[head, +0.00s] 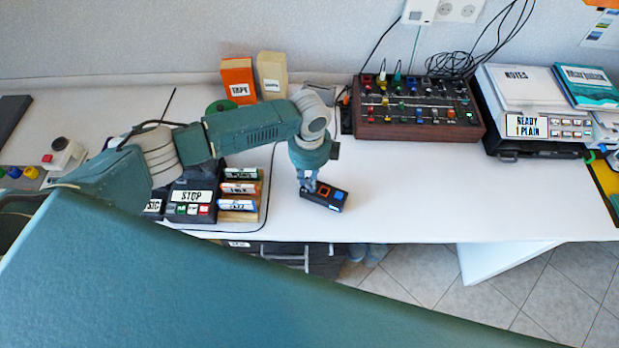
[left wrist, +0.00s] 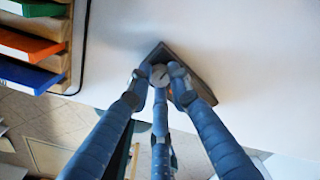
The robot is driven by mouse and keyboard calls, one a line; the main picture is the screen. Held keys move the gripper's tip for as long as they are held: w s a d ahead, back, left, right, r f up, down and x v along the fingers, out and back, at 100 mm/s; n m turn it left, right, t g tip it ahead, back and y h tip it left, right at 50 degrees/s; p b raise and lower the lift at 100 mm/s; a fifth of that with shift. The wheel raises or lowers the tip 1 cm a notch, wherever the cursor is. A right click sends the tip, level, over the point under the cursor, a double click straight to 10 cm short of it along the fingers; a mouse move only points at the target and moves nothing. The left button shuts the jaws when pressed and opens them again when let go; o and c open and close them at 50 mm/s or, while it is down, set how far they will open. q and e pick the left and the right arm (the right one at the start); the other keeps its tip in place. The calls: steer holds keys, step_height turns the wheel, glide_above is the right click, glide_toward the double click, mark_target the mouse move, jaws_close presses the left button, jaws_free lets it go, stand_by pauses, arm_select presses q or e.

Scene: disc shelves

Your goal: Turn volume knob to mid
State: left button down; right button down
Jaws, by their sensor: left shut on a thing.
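A small black box (head: 328,202) with an orange and a blue square on top sits near the front edge of the white desk. My left gripper (head: 309,186) points down onto the left end of this box. In the left wrist view, my left gripper (left wrist: 160,74) has its fingers closed around a small round grey knob (left wrist: 160,76) with a dark mark on its face. The dark box (left wrist: 163,52) shows behind the fingers, partly hidden by them. The knob is hidden by the gripper in the head view. My right gripper is not in view.
A wooden-sided mixer (head: 415,128) with many knobs is at the back. White machines (head: 530,95) stand at right. The desk (head: 450,185) right of the box is clear.

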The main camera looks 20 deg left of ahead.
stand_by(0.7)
arm_select(q)
steer(key=c, duration=1.6)
jaws_free()
steer(key=shift+o, duration=0.2)
steer(key=shift+r, duration=0.1)
step_height(320, 180, up, 12)
